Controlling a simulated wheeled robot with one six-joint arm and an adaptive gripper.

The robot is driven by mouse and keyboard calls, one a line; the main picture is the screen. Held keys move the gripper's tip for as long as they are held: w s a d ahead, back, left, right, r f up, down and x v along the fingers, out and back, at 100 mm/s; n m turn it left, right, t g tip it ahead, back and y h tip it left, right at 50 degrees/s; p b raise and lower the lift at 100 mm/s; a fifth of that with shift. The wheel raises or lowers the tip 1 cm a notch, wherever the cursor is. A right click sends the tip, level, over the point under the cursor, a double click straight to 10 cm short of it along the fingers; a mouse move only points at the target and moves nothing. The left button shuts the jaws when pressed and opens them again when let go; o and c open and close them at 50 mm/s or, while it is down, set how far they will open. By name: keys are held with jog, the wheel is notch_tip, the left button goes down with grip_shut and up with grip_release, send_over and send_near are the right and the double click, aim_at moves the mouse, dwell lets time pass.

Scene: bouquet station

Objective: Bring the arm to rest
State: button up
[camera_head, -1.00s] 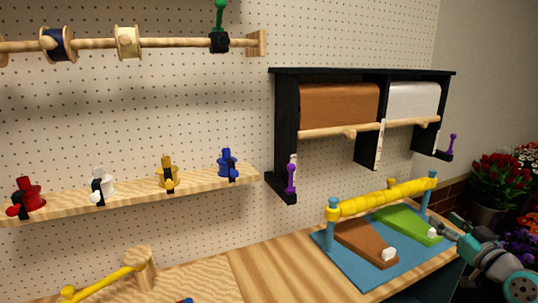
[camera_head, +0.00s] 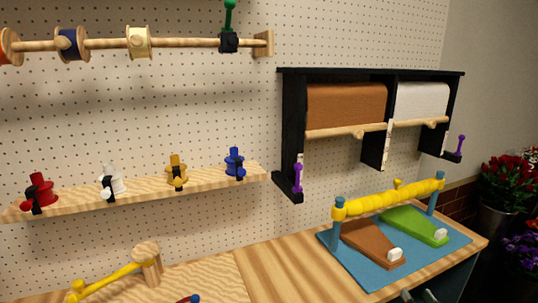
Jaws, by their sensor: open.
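My gripper (camera_head: 419,296) shows only as two dark fingertips at the bottom edge, right of centre. The tips stand apart with nothing visible between them. They are in front of the workbench's front edge, below the blue mat (camera_head: 352,272). The rest of the gripper and my arm are out of the frame.
The mat on the workbench (camera_head: 262,268) carries a yellow roller (camera_head: 385,203), a brown pedal (camera_head: 368,244) and a green pedal (camera_head: 412,224). A black paper-roll rack (camera_head: 293,130) hangs above. A yellow-handled mallet (camera_head: 110,283) lies at left. Flowers (camera_head: 505,170) stand at right.

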jog(key=s+a+f+g, duration=0.1)
jog(key=s+a+f, duration=0.4)
jog(key=s, duration=0.3)
jog(key=s+a+f+h, duration=0.1)
jog(key=s+a+f, duration=0.3)
jog(key=s, duration=0.3)
jog(key=s+a+f+g, duration=0.1)
jog(key=s+a+f, duration=0.4)
jog(key=s, duration=0.3)
jog(key=s+a+r+n+y, duration=0.1)
jog(key=s+a+r, duration=0.2)
jog(key=s, duration=0.8)
jog(key=s+a+r+n+y, duration=0.1)
jog(key=s+a+r, duration=0.2)
jog(key=s, duration=0.8)
jog(key=shift+a+r, duration=0.2)
jog(key=shift+a, duration=0.2)
